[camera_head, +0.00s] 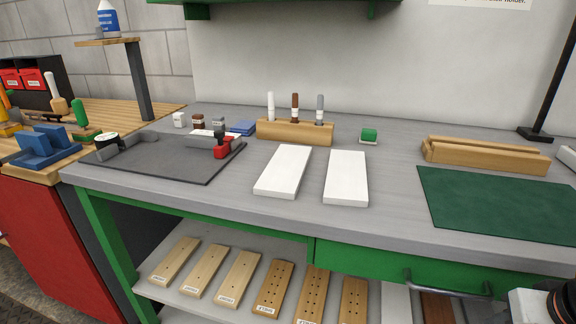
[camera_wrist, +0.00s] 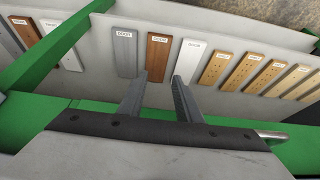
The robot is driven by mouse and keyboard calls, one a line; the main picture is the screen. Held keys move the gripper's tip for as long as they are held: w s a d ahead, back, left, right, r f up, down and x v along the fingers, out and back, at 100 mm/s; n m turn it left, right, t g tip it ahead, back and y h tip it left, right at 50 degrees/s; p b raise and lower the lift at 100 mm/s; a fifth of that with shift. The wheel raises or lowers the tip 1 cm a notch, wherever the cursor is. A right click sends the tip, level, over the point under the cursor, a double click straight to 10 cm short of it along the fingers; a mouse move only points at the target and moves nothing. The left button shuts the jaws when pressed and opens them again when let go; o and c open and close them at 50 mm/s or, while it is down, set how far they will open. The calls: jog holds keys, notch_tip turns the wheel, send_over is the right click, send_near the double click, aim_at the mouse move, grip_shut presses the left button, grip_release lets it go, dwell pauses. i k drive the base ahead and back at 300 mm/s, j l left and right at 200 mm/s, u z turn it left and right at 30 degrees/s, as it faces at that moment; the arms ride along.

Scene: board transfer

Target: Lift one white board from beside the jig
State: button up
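Two white boards lie flat and side by side on the grey bench, the left one (camera_head: 283,170) slightly turned and the right one (camera_head: 346,178) nearly straight. To their left is what looks like the jig (camera_head: 165,168), a dark plate with grey blocks and a red clamp (camera_head: 224,148). A white piece (camera_head: 206,134) shows behind the clamp, partly hidden. My gripper (camera_wrist: 160,77) is open and empty in the wrist view, its two fingers apart before the lower shelf. The two bench boards are not clearly seen in the wrist view.
A wooden holder (camera_head: 295,132) with three upright tools stands behind the boards. A green mat (camera_head: 500,205) and a wooden cradle (camera_head: 485,157) lie to the right. Labelled boards lie on the shelf (camera_head: 210,306) below. The bench between the right board and mat is clear.

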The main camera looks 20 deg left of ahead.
aim_at(283, 176)
jog(key=k+l, duration=0.3)
jog(key=k, duration=0.15)
jog(key=l+u, duration=0.5)
jog(key=u, duration=0.3)
jog(key=l+u, duration=0.15)
jog(key=u, duration=0.25)
